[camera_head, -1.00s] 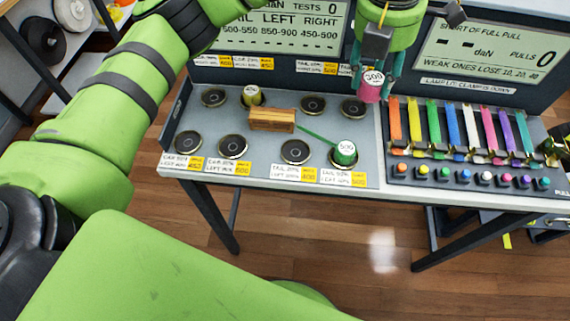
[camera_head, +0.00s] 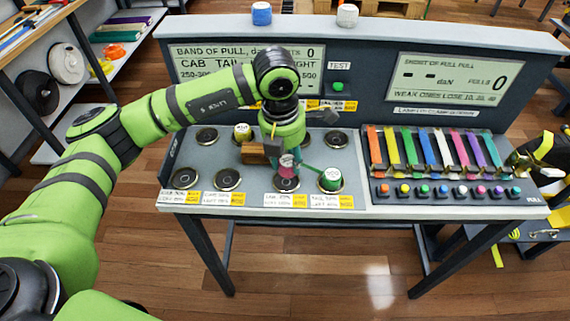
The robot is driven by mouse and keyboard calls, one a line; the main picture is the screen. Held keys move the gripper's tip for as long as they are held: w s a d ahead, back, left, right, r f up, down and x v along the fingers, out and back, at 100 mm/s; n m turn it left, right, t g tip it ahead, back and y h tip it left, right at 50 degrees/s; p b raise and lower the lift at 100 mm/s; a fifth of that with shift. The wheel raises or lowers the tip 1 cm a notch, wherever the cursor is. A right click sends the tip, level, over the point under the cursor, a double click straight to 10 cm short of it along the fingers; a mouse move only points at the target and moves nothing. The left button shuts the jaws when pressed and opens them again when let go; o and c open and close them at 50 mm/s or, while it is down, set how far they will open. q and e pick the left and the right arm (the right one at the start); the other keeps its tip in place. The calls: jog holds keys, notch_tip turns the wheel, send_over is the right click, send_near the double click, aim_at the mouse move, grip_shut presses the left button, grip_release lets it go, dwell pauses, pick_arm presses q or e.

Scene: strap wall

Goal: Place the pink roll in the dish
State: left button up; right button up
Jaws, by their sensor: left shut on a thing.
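My left gripper (camera_head: 288,164) points down over the table's left part, shut on the pink roll (camera_head: 289,170), which has a white top. The roll is just above the third dish (camera_head: 286,185) of the front row, and my fingers partly hide it. I cannot tell whether the roll touches this dish. Other black round dishes stand empty, such as the front left dish (camera_head: 185,178) and the back right dish (camera_head: 336,140). A green roll (camera_head: 331,181) sits in the front right dish, and a yellow roll (camera_head: 242,132) in a back dish. My right gripper is not in view.
A wooden block (camera_head: 252,154) lies left of my gripper, partly hidden. A row of coloured straps (camera_head: 430,148) fills the table's right part. A blue roll (camera_head: 262,14) and a white roll (camera_head: 347,15) stand on top of the display panel (camera_head: 365,62).

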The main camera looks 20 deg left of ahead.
aim_at(284, 160)
pick_arm(q)
jog(key=shift+a+f, duration=0.2)
notch_tip(284, 160, down, 3)
jog(key=shift+f+p, duration=0.1)
jog(key=shift+p, duration=0.6)
jog(key=shift+f, duration=0.3)
jog(key=shift+f, duration=0.25)
jog(key=o, duration=1.2)
jog(key=shift+c, duration=0.2)
jog(key=shift+r, duration=0.1)
